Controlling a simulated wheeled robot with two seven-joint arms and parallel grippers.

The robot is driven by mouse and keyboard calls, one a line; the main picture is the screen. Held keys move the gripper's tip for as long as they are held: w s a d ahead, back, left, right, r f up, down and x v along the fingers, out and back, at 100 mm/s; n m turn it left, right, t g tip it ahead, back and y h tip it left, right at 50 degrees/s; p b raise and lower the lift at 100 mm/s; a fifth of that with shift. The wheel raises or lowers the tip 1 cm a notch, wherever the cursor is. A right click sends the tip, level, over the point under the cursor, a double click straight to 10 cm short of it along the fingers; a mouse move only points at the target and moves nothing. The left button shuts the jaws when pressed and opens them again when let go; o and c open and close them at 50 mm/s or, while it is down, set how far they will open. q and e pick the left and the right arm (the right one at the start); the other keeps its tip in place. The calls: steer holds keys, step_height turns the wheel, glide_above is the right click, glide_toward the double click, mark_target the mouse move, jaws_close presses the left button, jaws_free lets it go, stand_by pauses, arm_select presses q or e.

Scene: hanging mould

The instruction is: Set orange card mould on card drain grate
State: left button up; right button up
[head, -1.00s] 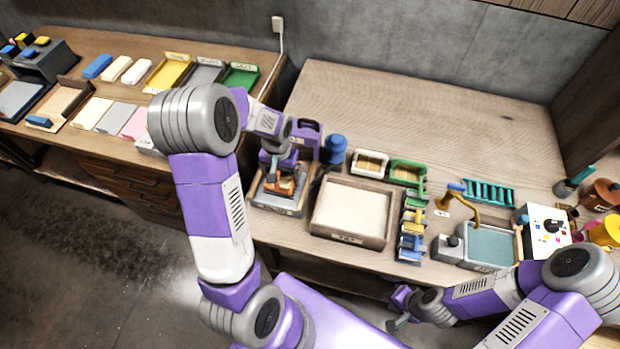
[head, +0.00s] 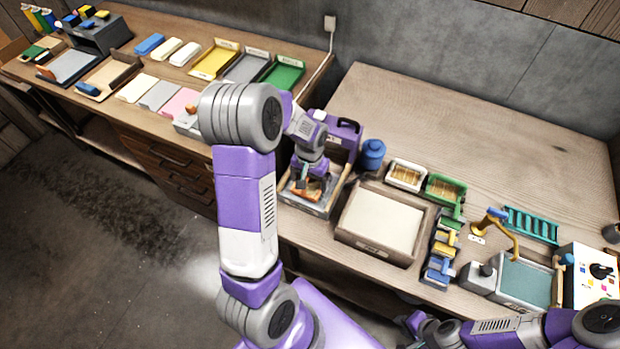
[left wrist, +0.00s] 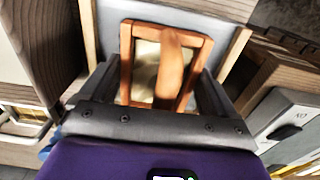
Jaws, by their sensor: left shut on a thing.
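The orange card mould (left wrist: 126,62), a small orange wooden frame with a crossbar and a pale screen, is between the fingers of my left gripper (left wrist: 160,88) in the left wrist view. In the head view the mould (head: 305,195) is at or just above a grey panel with a wooden rim (head: 322,210); I cannot tell whether it touches. My left gripper (head: 308,183) is shut on it from above. I cannot tell which thing is the card drain grate; a teal slatted rack (head: 532,225) lies at the right. My right gripper (head: 412,322) is low at the table's front edge, its fingers unclear.
A wide pale tray (head: 382,222) stands right of the grey panel. A purple box (head: 346,138) and a blue jar (head: 372,154) stand close behind. Small white (head: 406,175) and green (head: 444,190) trays are further right. The back of the table is clear.

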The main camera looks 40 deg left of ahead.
arm_select(q)
steer(key=shift+f+b, duration=0.3)
steer(key=shift+f, duration=0.1)
stand_by(0.5)
steer(key=o, duration=0.8)
steer(key=shift+r, duration=0.1)
step_height(320, 180, up, 8)
steer(key=shift+f+p, duration=0.25)
steer(key=shift+p, duration=0.55)
